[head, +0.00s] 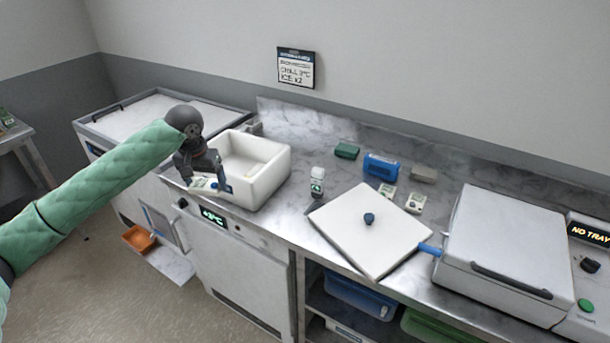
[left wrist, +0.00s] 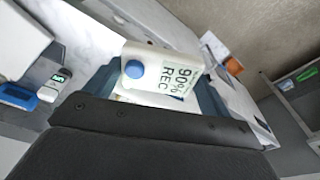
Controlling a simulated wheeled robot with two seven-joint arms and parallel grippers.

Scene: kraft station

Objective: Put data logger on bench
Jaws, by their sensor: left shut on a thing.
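My left gripper (head: 207,185) is shut on the data logger (head: 201,183). In the head view it holds it at the front left of the white foam box, over the front edge of the bench; how high it is above the surface is hard to tell. The bench (head: 283,216) has a grey marbled top running along the wall. My right gripper is not in view.
An open white foam box (head: 277,182) stands on the bench beside my left gripper. A small bottle-like device (head: 317,182) with a green display stands right of it. A white lid (head: 345,230) with a dark blue knob lies further right, before blue and green packs (head: 381,165). A grey lidded machine (head: 507,240) fills the right end.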

